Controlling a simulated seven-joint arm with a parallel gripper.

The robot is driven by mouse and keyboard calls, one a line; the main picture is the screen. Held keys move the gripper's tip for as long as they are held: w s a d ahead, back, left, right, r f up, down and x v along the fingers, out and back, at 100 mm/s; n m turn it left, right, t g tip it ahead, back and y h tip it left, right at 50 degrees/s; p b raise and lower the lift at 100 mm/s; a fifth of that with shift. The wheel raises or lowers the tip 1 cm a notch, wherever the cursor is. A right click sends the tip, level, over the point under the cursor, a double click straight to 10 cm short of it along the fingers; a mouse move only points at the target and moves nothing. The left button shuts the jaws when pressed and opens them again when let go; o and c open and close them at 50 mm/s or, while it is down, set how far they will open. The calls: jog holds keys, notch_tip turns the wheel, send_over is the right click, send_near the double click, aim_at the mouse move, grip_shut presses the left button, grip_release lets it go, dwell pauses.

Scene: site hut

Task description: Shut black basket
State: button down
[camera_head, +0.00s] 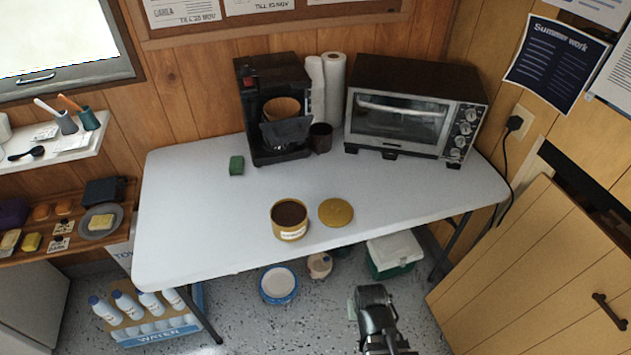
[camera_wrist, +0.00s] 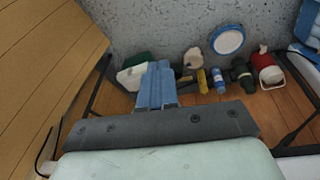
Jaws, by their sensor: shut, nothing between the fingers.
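A black coffee maker (camera_head: 248,105) stands at the back of the white table (camera_head: 190,215). Its black basket (camera_head: 287,133) stands out from its front, open, with a brown filter (camera_head: 282,107) showing above it. My gripper (camera_wrist: 157,66) has blue fingers, shut together and empty in the wrist view. In the head view, the dark end of my arm is low in front of the table, well apart from the basket. The wrist view faces under the table and does not show the coffee maker.
An open brown tin (camera_head: 290,232) and its lid (camera_head: 336,212) lie near the table's front. A green block (camera_head: 236,165) is left of the coffee maker. A toaster oven (camera_head: 412,115), paper rolls (camera_head: 333,85) and a dark cup (camera_head: 320,138) stand to its right.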

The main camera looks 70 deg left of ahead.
jog(key=s+a+r+y, duration=0.4)
jog(key=s+a+r, duration=0.1)
jog(key=a+r, duration=0.35)
jog(key=m+g+y, duration=0.2)
jog(key=m+y, duration=1.2)
jog(key=m, duration=0.1)
send_near(291, 137)
jog(key=a, duration=0.3)
jog(key=a+r, duration=0.1)
jog(key=a, duration=0.2)
jog(key=shift+a+r, duration=0.15)
jog(key=shift+a, duration=0.25)
